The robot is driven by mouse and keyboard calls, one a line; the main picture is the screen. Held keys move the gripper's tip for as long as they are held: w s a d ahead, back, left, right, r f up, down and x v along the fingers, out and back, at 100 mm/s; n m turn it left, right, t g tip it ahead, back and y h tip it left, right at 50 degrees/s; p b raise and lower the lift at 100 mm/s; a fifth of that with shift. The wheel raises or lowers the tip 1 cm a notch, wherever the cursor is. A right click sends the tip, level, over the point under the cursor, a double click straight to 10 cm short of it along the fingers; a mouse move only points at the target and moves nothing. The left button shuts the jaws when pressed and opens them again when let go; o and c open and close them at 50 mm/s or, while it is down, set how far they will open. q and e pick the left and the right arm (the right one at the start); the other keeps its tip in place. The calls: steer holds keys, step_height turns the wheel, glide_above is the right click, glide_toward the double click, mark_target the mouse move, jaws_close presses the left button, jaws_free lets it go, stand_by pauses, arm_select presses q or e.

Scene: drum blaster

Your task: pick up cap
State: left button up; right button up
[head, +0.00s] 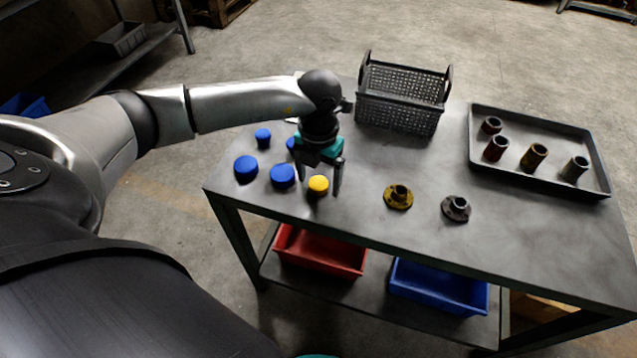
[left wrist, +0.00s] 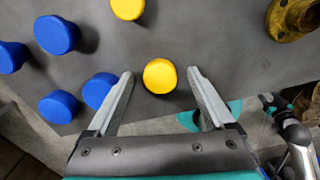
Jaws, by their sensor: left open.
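A yellow cap (head: 318,185) lies on the grey table near its front edge. My left gripper (head: 320,186) points down over it, open, with a finger on either side. In the left wrist view the yellow cap (left wrist: 160,76) sits between the open fingertips (left wrist: 160,75), with a gap to each finger. A second yellow cap (left wrist: 128,8) shows at the top of that view; the gripper hides it in the head view. Several blue caps stand close by, including one (head: 283,175) left of the gripper and one (left wrist: 100,90) beside the left finger.
A dark mesh basket (head: 400,98) stands behind the gripper. Two flanged parts (head: 398,197) (head: 456,208) lie to the right. A grey tray (head: 540,182) at the far right holds several pipe pieces. Red (head: 320,252) and blue (head: 440,287) bins sit on the lower shelf.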

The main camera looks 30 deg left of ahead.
arm_select(q)
jaws_close()
stand_by(0.5)
steer(key=shift+r, duration=0.1)
